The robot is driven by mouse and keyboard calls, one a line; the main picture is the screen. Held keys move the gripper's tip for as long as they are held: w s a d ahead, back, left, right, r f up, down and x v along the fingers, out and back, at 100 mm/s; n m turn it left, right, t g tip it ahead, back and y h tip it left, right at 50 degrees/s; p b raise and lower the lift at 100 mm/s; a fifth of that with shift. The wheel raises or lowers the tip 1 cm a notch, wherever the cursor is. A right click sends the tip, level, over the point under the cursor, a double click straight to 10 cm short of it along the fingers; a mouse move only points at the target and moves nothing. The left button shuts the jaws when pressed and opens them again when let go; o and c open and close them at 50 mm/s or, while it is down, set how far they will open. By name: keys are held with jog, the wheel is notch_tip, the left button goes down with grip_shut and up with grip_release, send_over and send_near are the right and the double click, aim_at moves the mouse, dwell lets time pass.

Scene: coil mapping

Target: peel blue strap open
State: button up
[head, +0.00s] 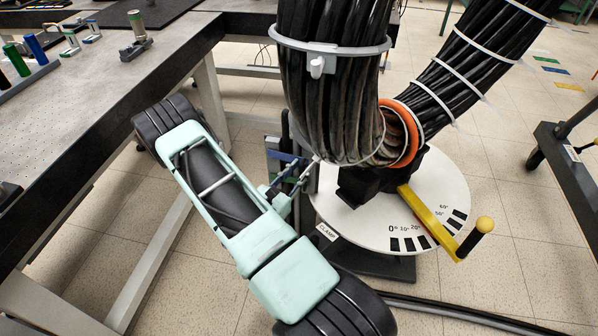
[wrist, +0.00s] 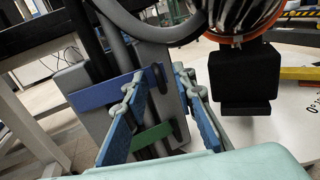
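The blue strap (wrist: 100,90) is a flat band across a grey upright plate in the wrist view. Its right end shows between my fingers, and the left fingertip overlaps it in the picture. In the head view a short piece of the blue strap (head: 285,156) shows just above my gripper (head: 302,170). In the wrist view my gripper (wrist: 162,78) is open, its two fingers apart with nothing held between them. I cannot tell whether a finger touches the strap. A green strap (wrist: 152,136) lies lower on the same plate, between the fingers.
A thick black cable bundle (head: 330,95) with white ties and an orange ring stands right of my gripper. Below it is a white round plate (head: 350,222) with angle marks and a yellow handle (head: 430,220). A grey workbench (head: 95,75) stands at left.

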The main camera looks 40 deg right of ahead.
jog(key=shift+c, duration=0.4)
grip_shut()
jog(key=shift+a, duration=0.1)
